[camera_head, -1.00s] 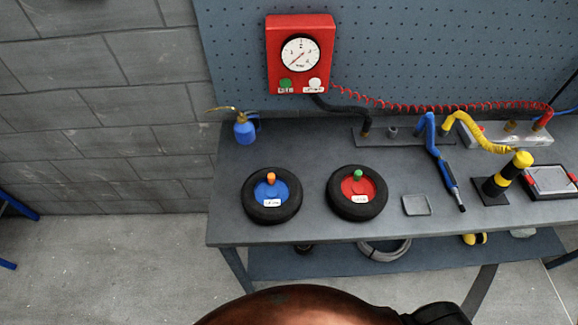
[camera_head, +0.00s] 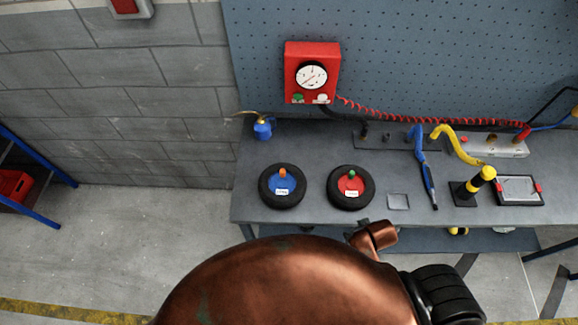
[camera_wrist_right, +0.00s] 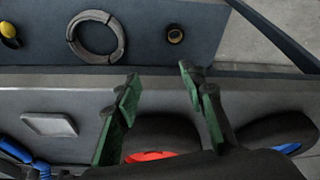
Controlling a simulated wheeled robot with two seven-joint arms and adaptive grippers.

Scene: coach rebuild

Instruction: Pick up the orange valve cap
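The orange valve cap (camera_head: 282,173) stands upright at the middle of a small wheel with a blue hub (camera_head: 283,187) and black tyre, lying flat on the bench. To its right lies a similar wheel with a red hub (camera_head: 351,184) and a green cap (camera_head: 351,173). My right gripper (camera_wrist_right: 160,77) is open and empty in the right wrist view, with its green fingers apart over the front of the bench, near the red-hub wheel. The blue-hub wheel (camera_wrist_right: 272,133) is at the right there; the orange cap is not visible in that view. My left gripper is not in view.
The grey bench (camera_head: 310,130) also holds a blue oil can (camera_head: 262,129), a small grey tray (camera_head: 398,202), a blue air tool (camera_head: 427,180), a yellow-black post (camera_head: 475,187) and a framed pad (camera_head: 519,189). A red gauge box (camera_head: 312,72) hangs behind. A coil (camera_wrist_right: 96,37) lies below the bench top.

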